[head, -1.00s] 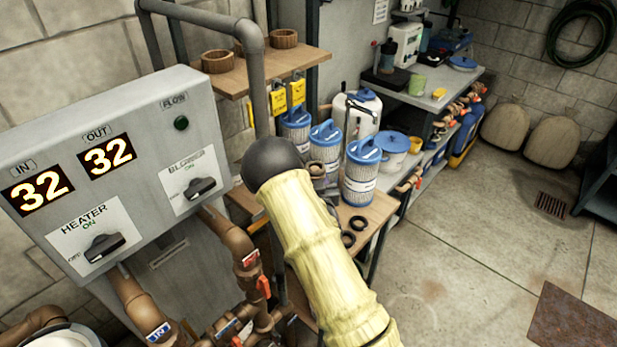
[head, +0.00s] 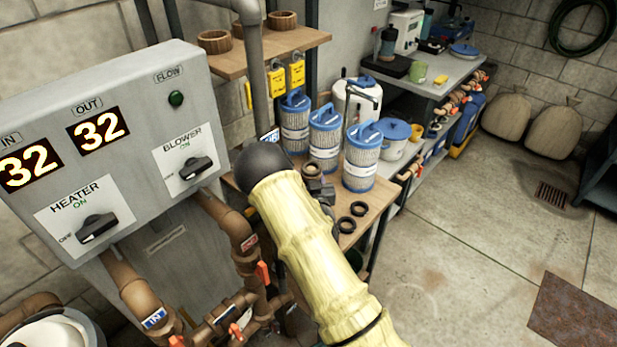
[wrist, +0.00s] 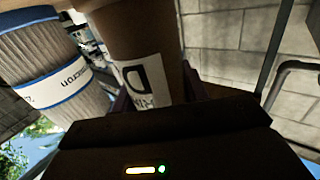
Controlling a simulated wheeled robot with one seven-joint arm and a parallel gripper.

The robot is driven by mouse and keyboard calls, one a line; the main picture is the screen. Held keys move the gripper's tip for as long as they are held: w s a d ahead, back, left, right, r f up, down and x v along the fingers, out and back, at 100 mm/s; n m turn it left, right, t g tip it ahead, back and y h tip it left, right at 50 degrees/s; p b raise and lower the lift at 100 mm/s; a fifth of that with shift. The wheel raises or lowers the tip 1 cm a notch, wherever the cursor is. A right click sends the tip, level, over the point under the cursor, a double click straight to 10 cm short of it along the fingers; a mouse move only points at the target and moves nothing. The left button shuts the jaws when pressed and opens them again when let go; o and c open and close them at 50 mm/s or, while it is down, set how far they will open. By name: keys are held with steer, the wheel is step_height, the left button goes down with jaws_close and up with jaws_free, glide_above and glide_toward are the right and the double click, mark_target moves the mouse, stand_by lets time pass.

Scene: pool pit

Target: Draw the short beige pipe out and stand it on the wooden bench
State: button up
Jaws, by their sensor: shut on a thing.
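My gripper (wrist: 158,88) is shut on a brownish-beige pipe in the wrist view. The pipe (wrist: 142,45) has a white label (wrist: 142,80) with dark letters, and its top runs out of the picture. It looks dark in the shade. In the head view my arm hides the gripper and most of what it holds; a small blue and white label edge (head: 269,135) shows just above the arm's dark ball. The wooden bench (head: 380,199) stands behind the arm, its top partly covered.
Blue-capped filter cartridges (head: 362,160) stand on the bench; one (wrist: 50,75) is close left of the pipe in the wrist view. Two black rings (head: 359,209) lie near the front edge. A wooden shelf (head: 270,52) hangs above. Valved brown pipes (head: 225,222) run below the control panel (head: 150,110).

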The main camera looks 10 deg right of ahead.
mark_target(310, 166)
steer(key=shift+f+b, duration=0.25)
steer(key=shift+b, duration=0.05)
steer(key=shift+s+f+b, duration=0.2)
steer(key=shift+f+b, duration=0.2)
steer(key=shift+f, duration=0.05)
steer(key=shift+s+f, duration=0.15)
steer(key=shift+f, duration=0.2)
steer(key=shift+s+f+b, duration=0.15)
steer(key=shift+b, duration=0.3)
steer(key=o, duration=1.3)
steer(key=shift+o, duration=0.2)
steer(key=shift+r, duration=0.4)
steer(key=r, duration=1.1)
steer(key=shift+w+r+b, duration=0.25)
steer(key=shift+w+b, duration=0.05)
steer(key=shift+b, duration=0.1)
